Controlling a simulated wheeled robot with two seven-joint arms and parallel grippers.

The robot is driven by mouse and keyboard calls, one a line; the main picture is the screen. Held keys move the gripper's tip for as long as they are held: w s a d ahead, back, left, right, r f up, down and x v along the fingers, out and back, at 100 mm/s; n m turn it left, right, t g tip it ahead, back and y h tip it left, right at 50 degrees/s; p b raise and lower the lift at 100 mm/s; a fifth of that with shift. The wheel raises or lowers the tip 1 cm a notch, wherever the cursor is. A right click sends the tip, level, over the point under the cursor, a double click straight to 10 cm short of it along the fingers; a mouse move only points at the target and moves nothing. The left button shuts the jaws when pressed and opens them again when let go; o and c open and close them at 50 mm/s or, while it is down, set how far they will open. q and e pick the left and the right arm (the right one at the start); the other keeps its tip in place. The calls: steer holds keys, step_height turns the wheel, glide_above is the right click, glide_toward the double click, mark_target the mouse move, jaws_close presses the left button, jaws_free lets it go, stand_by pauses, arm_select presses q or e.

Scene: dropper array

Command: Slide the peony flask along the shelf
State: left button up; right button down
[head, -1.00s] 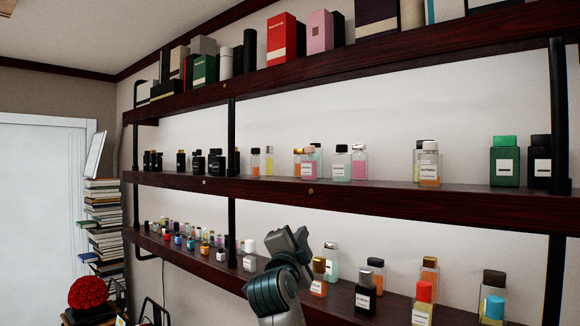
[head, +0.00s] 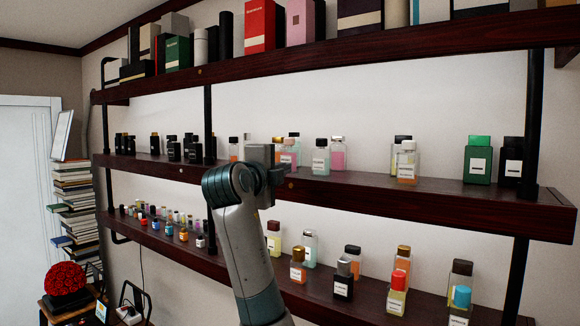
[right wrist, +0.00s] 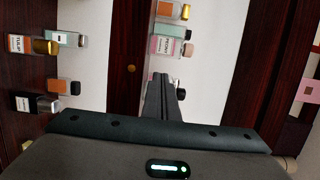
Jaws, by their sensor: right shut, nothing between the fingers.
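The peony flask is a small clear bottle with pink liquid, a white label and a dark cap. In the head view the peony flask (head: 290,157) stands upright on the middle shelf (head: 350,192), partly hidden by my right gripper (head: 276,165). The right gripper is shut and empty, at the shelf's front edge. I cannot tell whether it touches the flask. My left gripper is not in view.
An orange flask (head: 279,142) and a pale green flask (head: 320,158) stand close beside the peony flask. A pink flask (head: 338,158) is farther right, then a free stretch of shelf. The upper shelf (head: 330,55) hangs above; bottles fill the lower shelf (head: 325,306).

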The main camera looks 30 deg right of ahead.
mark_target(297, 175)
steer(key=p+x, duration=0.6)
steer(key=x, duration=0.2)
steer(key=shift+w+d+r, duration=0.15)
steer(key=shift+d, duration=0.2)
steer(key=shift+w+d, duration=0.3)
steer(key=shift+d, duration=0.1)
steer(key=shift+f, duration=0.2)
